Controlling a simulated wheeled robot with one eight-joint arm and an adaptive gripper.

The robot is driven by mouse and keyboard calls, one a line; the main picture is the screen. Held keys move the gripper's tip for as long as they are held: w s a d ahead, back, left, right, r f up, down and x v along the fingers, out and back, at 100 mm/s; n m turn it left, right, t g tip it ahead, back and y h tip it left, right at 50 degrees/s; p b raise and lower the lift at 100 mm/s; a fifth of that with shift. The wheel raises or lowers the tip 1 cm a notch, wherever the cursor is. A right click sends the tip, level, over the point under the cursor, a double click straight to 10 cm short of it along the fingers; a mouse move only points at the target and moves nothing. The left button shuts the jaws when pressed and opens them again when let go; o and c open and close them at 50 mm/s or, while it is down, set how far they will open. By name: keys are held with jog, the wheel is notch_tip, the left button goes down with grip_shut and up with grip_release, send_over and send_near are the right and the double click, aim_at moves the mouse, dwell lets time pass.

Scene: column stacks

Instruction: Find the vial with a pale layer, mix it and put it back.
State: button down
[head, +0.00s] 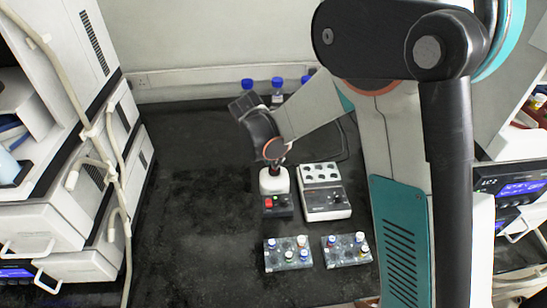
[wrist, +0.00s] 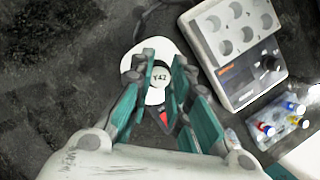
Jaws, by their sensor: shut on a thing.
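My gripper (head: 273,165) is shut on a vial, seen in the wrist view between the teal fingers (wrist: 162,85). The vial's cap (wrist: 161,76) is pale with a dark rim and reads "Y42". The vial is right over the white head of a small mixer (head: 274,184), which also shows in the wrist view (wrist: 133,62); I cannot tell whether they touch. The vial's contents are hidden. Two clear racks, left (head: 288,262) and right (head: 347,257), hold several vials with coloured caps. No pale layer can be made out in them at this size.
A white block device with round wells (head: 325,190) stands just right of the mixer; its wells look empty. Blue-capped bottles (head: 277,86) stand at the back wall. White instruments (head: 75,220) line the left side. The dark bench left of the mixer is clear.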

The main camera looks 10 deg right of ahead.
jog(key=shift+f+b, duration=0.65)
jog(key=shift+f, duration=0.1)
dwell(1.2)
jog(key=shift+r, duration=0.1)
dwell(1.6)
jog(key=shift+r+p, duration=2)
jog(key=shift+r, duration=0.95)
jog(key=shift+f, duration=0.15)
